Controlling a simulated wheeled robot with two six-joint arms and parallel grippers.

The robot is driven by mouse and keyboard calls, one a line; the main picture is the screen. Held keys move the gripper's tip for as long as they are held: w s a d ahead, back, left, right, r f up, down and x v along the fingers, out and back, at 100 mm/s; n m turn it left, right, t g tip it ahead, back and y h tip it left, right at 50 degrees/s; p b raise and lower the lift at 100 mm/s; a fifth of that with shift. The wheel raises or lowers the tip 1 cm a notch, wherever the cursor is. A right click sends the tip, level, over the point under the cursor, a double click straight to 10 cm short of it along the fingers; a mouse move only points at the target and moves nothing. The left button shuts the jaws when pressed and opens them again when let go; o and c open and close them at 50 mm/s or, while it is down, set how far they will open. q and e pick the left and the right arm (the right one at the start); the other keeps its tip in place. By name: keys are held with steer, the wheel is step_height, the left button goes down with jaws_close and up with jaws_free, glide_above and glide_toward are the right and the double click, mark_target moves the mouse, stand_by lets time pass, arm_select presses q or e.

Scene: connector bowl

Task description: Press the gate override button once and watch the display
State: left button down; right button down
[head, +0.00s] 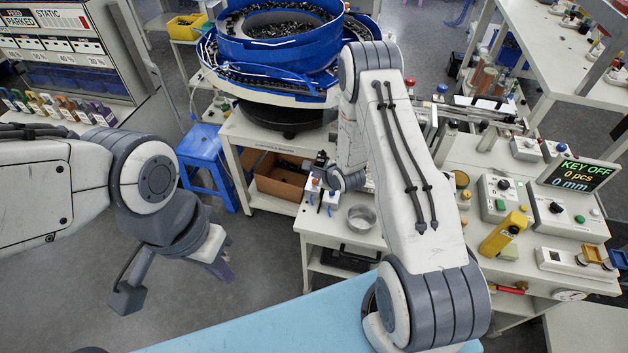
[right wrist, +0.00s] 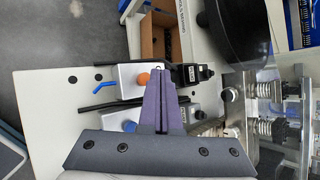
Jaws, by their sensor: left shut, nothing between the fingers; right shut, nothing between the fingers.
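The display (head: 577,175) stands at the right in the head view and reads KEY OFF, 0 pcs, 0 mm. I cannot read which button is the gate override. A small white box with an orange button (right wrist: 143,79) lies just left of my right gripper (right wrist: 164,75) in the right wrist view. Another box with a blue button (right wrist: 129,125) is nearer the gripper's base, partly hidden. The right fingers are shut and empty; contact with the boxes cannot be told. My left gripper (head: 222,270) is shut and empty over the floor, far left of the boxes.
A metal cup (head: 361,217) stands beside the button boxes. A blue bowl feeder (head: 280,40) is behind them. Control boxes (head: 502,197) and a yellow device (head: 503,235) are on the right bench. A blue stool (head: 205,155) stands on the floor.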

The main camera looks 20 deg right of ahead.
steer(key=shift+f+b, duration=0.35)
steer(key=shift+f, duration=0.05)
steer(key=shift+f+b, duration=0.4)
steer(key=shift+f, duration=0.15)
stand_by(0.7)
steer(key=shift+r, duration=0.15)
steer(key=shift+r+p, duration=0.7)
steer(key=shift+r, duration=0.15)
step_height(320, 180, up, 5)
steer(key=p, duration=0.3)
steer(key=shift+p, duration=0.4)
